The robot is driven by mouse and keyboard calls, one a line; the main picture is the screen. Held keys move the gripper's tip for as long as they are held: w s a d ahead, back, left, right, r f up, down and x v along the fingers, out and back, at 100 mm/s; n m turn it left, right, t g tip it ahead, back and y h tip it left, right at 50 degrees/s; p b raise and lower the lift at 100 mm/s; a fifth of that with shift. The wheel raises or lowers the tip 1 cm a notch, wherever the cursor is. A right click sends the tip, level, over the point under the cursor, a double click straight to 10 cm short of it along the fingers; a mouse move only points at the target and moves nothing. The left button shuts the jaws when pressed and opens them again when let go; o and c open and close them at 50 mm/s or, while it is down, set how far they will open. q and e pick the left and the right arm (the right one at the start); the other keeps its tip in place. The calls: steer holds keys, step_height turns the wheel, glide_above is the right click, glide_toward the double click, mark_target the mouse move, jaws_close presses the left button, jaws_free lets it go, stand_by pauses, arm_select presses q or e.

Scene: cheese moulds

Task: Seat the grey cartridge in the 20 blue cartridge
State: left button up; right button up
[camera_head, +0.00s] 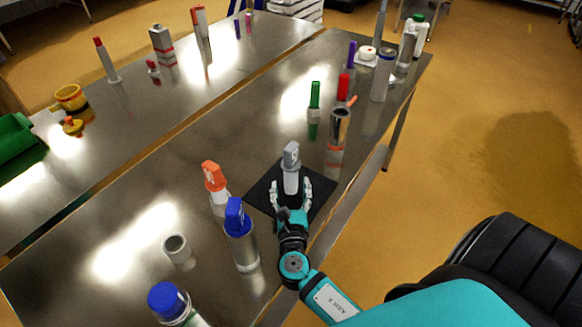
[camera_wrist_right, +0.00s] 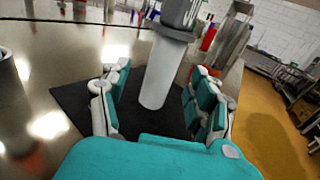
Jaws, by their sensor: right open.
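The grey cartridge (camera_head: 291,181) stands upright on a black mat (camera_head: 262,190). It has a pale body and a darker grey top. My right gripper (camera_head: 291,191) is open, with its fingers on either side of the cartridge. In the right wrist view the cartridge (camera_wrist_right: 162,72) stands between the fingers (camera_wrist_right: 160,100), with gaps on both sides; its top is cut off by the frame edge. A blue-capped piece in a metal cylinder (camera_head: 241,240) stands left of my right gripper. I cannot read any number on it. My left gripper is not in view.
An orange-topped cartridge (camera_head: 215,183) stands close behind the blue one. An empty metal cup (camera_head: 177,250) and a blue-lidded bottle (camera_head: 168,301) are at the front left. Green (camera_head: 315,97) and red (camera_head: 343,88) pieces stand farther back. The steel table between is mostly clear.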

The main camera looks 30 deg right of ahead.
mark_target(291, 180)
steer(key=x, duration=0.1)
steer(key=p+x, duration=0.1)
steer(key=x, duration=0.2)
steer(key=shift+s+d+r, duration=0.1)
steer(key=shift+r, duration=0.25)
steer(key=shift+w+d+f, duration=0.1)
steer(key=shift+w+d, duration=0.1)
steer(key=shift+w, duration=0.1)
steer(key=shift+s, duration=0.1)
steer(key=shift+c, duration=0.2)
jaws_close()
